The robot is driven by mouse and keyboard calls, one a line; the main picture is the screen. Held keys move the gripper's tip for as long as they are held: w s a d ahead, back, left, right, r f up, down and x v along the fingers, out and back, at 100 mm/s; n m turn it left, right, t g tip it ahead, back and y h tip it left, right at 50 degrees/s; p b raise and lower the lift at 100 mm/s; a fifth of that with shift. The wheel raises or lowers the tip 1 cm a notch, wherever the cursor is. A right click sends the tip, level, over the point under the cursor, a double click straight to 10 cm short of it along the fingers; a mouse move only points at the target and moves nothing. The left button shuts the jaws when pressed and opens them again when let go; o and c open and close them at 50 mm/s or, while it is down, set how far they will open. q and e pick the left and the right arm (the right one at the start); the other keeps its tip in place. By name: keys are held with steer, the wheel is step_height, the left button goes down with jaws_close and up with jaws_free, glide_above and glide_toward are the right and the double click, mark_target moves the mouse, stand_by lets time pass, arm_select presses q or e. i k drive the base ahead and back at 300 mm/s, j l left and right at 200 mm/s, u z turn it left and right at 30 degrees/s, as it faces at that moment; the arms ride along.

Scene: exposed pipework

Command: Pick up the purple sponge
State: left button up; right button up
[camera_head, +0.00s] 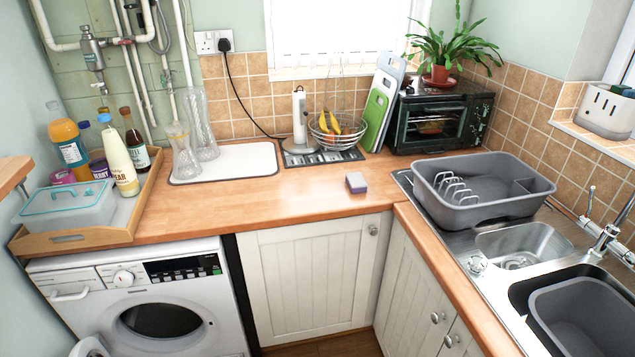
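The purple sponge (356,182) is a small block with a purple-grey top and a darker side. It lies flat on the wooden worktop (290,205), left of the sink unit and a little back from the front edge. Nothing covers it and nothing touches it but the worktop. Neither of my grippers is in the head view.
A grey dish rack (482,217) stands right of the sponge on the sink drainer. A white mat (226,163) with glass vases, a wire fruit basket (338,138) and a toaster oven (438,118) stand behind. A wooden tray (75,236) holds bottles at left. Worktop around the sponge is clear.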

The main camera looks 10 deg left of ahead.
mark_target(356, 184)
steer(key=i+j+z, duration=0.25)
steer(key=i+z, duration=0.25)
steer(key=i+j+z, duration=0.45)
